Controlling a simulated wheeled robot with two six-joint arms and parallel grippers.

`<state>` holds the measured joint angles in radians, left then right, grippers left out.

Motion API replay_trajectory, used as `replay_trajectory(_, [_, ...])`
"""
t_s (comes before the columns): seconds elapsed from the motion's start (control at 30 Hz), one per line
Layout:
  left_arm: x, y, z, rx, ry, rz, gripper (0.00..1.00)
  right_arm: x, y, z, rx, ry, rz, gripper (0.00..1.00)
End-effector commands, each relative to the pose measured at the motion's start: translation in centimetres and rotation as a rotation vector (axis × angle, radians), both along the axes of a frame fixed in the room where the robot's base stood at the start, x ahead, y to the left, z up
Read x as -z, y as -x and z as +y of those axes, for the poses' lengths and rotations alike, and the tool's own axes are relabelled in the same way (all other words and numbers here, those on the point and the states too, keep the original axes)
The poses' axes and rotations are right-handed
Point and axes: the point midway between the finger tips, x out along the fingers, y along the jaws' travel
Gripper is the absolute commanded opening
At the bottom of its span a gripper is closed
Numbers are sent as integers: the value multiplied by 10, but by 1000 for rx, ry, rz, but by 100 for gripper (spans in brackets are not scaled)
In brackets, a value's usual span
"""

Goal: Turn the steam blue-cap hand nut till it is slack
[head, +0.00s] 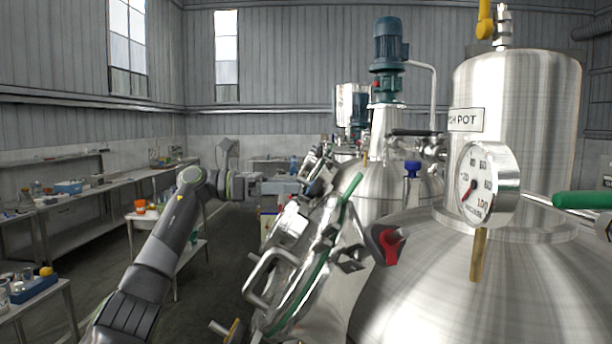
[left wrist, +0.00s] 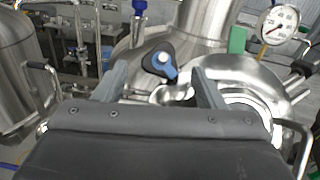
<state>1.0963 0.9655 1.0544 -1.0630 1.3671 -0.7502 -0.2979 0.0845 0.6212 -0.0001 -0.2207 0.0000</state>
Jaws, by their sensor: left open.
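The blue-cap hand nut (left wrist: 163,63) shows in the left wrist view as a black lobed knob with a blue cap, on the steel rim of a tank lid. I cannot make it out in the head view. My left gripper (left wrist: 158,74) is open, its two grey fingers apart, with the nut between and just beyond the tips in the picture. No contact is visible. In the head view my left arm comes in from the left and its gripper (head: 288,187) points at the tilted lids. My right gripper is not in view.
A pressure gauge (head: 487,184) and blue-handled valve (head: 412,169) stand on the tanks. A bench (head: 75,208) lines the left wall.

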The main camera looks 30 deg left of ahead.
Motion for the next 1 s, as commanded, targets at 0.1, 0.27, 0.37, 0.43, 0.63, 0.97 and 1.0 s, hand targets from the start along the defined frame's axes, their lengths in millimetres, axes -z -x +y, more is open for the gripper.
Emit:
replay_trajectory(0.1, [-4, -10, -19, 3, 1, 2, 64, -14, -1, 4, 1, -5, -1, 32])
replay_trajectory(0.27, [-2, -17, -32, 1, 1, -1, 64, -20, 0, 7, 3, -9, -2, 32])
replay_trajectory(0.37, [-1, -19, -35, 0, 0, 0, 64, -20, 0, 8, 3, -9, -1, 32])
replay_trajectory(0.43, [0, -20, -36, 0, 0, 0, 64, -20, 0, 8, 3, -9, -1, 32])
replay_trajectory(0.63, [0, -19, -36, 0, 0, -1, 64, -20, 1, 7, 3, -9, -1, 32])
replay_trajectory(0.97, [0, -19, -36, 0, 0, -1, 21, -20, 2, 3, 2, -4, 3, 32])
replay_trajectory(1.0, [0, -19, -36, 0, 0, -1, 19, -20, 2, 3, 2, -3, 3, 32])
